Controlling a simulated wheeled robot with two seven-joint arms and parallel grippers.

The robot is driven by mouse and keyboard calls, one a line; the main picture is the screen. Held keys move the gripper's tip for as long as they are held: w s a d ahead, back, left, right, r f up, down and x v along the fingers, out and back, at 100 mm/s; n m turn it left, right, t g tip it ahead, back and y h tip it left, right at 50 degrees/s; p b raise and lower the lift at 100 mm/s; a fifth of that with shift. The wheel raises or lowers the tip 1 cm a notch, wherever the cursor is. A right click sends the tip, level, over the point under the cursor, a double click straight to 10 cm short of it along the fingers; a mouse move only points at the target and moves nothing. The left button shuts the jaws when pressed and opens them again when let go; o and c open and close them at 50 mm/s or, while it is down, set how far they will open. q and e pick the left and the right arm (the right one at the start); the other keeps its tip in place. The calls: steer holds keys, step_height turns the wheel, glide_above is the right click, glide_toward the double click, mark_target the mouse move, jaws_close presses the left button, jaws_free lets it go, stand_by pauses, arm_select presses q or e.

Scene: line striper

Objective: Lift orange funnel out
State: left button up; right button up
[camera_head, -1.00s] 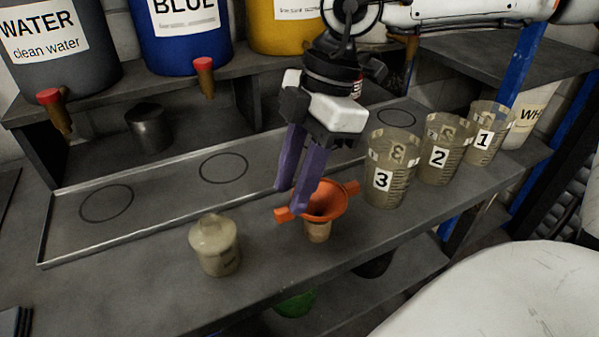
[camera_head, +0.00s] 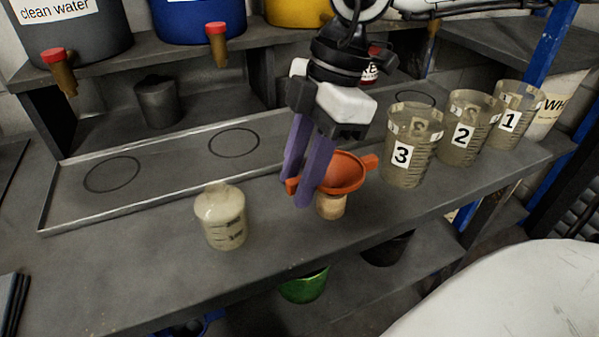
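The orange funnel (camera_head: 347,174) sits mouth up in the top of a small tan container (camera_head: 331,206) on the grey bench. It has a tab on its left and one on its right. My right gripper (camera_head: 295,191), with two purple fingers, points down at the funnel's left side. Its fingertips are on either side of the left tab, with a gap still showing between the fingers. The near finger hides part of the funnel's rim. The funnel's spout is hidden in the container. My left gripper is not in view.
A lidded, cloudy cup (camera_head: 221,216) stands left of the funnel. Measuring cups marked 3 (camera_head: 408,147), 2 (camera_head: 466,130) and 1 (camera_head: 513,112) stand to the right. A shallow tray (camera_head: 80,216) lies behind. Tapped drums stand on the shelf above.

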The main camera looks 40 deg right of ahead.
jaws_close()
steer(key=shift+r+p, duration=1.85)
steer(key=shift+r, duration=1.15)
steer(key=shift+r, duration=0.1)
steer(key=shift+r, duration=0.45)
